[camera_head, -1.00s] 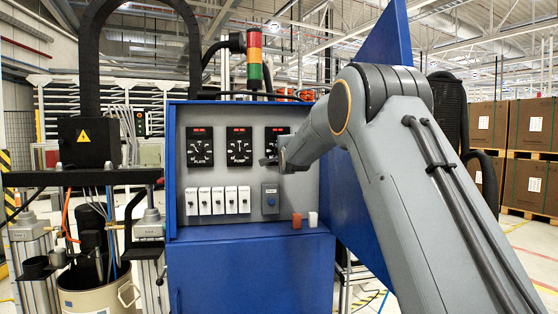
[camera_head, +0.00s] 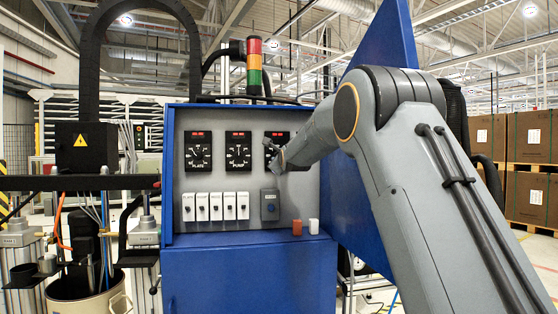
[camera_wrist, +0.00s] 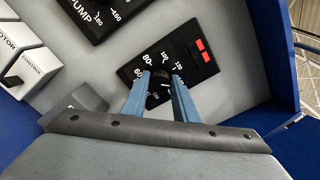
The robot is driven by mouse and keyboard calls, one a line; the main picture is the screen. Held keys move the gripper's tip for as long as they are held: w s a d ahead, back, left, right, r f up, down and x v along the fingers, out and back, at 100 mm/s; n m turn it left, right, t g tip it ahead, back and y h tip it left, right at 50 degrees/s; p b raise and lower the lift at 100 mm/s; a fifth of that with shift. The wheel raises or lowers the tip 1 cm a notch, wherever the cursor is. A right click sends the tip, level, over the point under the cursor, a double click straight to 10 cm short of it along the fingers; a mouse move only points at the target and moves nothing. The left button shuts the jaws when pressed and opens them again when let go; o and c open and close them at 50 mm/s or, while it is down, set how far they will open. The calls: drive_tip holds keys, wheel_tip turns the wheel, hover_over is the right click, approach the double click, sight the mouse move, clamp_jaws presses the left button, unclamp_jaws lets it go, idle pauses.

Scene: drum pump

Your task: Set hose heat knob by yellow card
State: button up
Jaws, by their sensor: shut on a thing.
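The right-hand black dial plate (camera_head: 277,138) is third in the top row of the grey panel, and my gripper covers its lower part. In the wrist view this plate (camera_wrist: 190,45) has a red display and a white scale with 60, 80, 100 and 120. Its name is hidden. My gripper (camera_wrist: 160,77) is shut on the small dark knob (camera_wrist: 158,95) at the plate's middle, one blue finger on each side. The knob's pointer is too unclear to read. In the head view my gripper (camera_head: 279,157) meets the panel, tilted. I see no yellow card.
Two similar dials, plate (camera_head: 199,150) and pump (camera_head: 239,151), stand left. A red-brown block (camera_head: 297,228) and a white block (camera_head: 313,227) sit on the ledge. A blue door (camera_head: 340,190) stands open right.

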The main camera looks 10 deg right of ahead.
drive_tip(key=shift+m, duration=0.3)
idle(0.4)
drive_tip(key=o, duration=1.1)
drive_tip(key=shift+c, duration=0.2)
drive_tip(key=s+b, duration=0.1)
drive_tip(key=s, duration=0.6)
drive_tip(key=shift+s+b, duration=0.3)
drive_tip(key=shift+s, duration=0.1)
